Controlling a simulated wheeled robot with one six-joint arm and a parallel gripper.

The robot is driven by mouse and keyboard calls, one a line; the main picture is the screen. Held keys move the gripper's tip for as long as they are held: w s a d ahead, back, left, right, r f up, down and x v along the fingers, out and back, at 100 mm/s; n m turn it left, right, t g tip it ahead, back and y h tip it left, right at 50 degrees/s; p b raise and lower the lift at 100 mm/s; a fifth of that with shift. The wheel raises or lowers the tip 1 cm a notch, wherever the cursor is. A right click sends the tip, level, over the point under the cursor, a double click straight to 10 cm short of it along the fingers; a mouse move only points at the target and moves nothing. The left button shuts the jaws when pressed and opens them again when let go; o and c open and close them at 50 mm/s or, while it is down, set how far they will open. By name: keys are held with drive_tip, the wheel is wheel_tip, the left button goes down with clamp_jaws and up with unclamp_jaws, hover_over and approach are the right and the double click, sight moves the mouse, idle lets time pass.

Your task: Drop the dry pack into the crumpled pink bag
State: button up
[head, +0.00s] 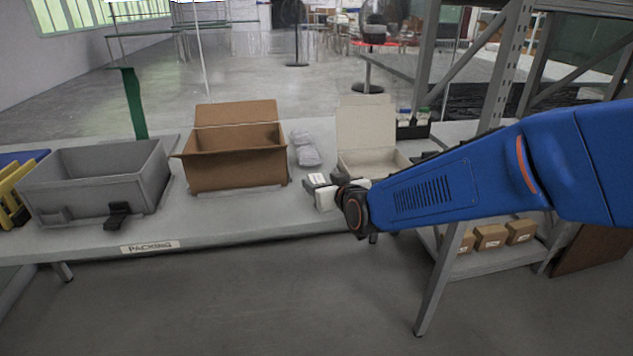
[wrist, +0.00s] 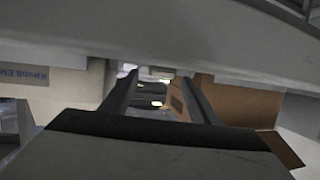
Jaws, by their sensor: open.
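No pink bag shows. A crumpled pale grey-white bag (head: 305,148) lies on the packing table, between the brown carton and the open cream box. I cannot make out the dry pack for certain; small pale and dark shapes crowd around my wrist in the head view. My gripper (wrist: 158,76) is open in the wrist view, its two dark fingers apart with nothing visibly held between them. In the head view my arm reaches in from the right, its end over the table's front part, just nearer than the crumpled bag.
An open brown carton (head: 236,168) stands left of the bag, with a grey bin (head: 98,180) farther left. An open cream box (head: 364,125) is to the right. A metal rack post (head: 507,70) rises behind my arm. Small brown boxes (head: 490,237) sit on a lower shelf.

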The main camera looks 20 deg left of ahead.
drive_tip(key=shift+x, duration=0.75)
drive_tip(key=c, duration=1.2)
drive_tip(key=shift+c, duration=0.2)
